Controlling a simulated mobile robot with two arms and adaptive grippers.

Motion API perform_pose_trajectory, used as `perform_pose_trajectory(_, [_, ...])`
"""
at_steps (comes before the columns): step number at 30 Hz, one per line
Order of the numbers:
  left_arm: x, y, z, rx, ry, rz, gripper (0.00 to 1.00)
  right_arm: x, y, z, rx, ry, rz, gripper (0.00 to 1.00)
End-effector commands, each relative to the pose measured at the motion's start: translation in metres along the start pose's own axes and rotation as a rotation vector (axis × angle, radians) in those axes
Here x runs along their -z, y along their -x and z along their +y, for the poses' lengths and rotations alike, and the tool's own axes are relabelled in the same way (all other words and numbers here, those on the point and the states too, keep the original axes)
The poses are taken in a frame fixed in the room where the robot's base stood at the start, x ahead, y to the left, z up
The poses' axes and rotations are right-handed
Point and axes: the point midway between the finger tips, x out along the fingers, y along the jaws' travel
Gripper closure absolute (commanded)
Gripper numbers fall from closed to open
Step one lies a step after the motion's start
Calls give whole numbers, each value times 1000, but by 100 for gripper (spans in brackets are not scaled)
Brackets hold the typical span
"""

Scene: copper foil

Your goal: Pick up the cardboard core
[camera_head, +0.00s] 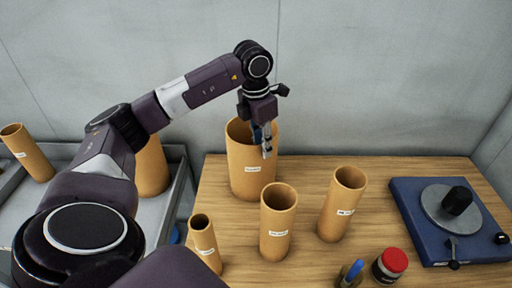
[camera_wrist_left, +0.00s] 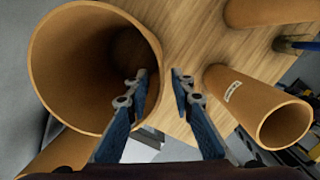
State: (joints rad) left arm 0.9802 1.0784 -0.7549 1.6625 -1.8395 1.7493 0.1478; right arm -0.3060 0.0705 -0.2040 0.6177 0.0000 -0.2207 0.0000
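Several open-topped brown cardboard cores stand in view; the pictures do not show which one is meant. The widest core (camera_head: 250,182) stands upright at the back left of the wooden table and fills the left of the left wrist view (camera_wrist_left: 60,95). My left gripper (camera_head: 266,141) points down at its right rim, open. In the left wrist view its fingers (camera_wrist_left: 161,76) seem to straddle the wall, one over the opening and one outside; contact cannot be told. Narrower cores stand in front (camera_head: 276,228), at right (camera_head: 340,210) and at front left (camera_head: 205,246). My right gripper is not in view.
A blue device (camera_head: 415,222) with a grey turntable stands at right. A red-capped jar (camera_head: 390,265) and a blue tool (camera_head: 352,272) are near the front. A grey tray (camera_head: 176,210) at left holds more cores (camera_head: 152,168). A grey wall (camera_head: 380,80) stands behind.

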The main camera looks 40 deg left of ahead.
Motion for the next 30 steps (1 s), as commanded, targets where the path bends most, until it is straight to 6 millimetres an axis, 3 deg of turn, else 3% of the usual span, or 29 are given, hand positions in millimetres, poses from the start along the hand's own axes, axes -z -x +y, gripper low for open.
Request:
perform_pose_trajectory(10, [-12,-36,-2,2,0,2,78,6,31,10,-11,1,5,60])
perform_pose_trajectory(15, [-11,-58,-1,0,1,0,78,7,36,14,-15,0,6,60])
perform_pose_trajectory(23, [-12,-62,-1,-1,1,-2,78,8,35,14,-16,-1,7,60])
perform_pose_trajectory(29, [-12,-61,-1,-1,1,-2,100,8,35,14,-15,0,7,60])
perform_pose_trajectory(30, [-12,-61,-1,-1,1,-2,100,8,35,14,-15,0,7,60])
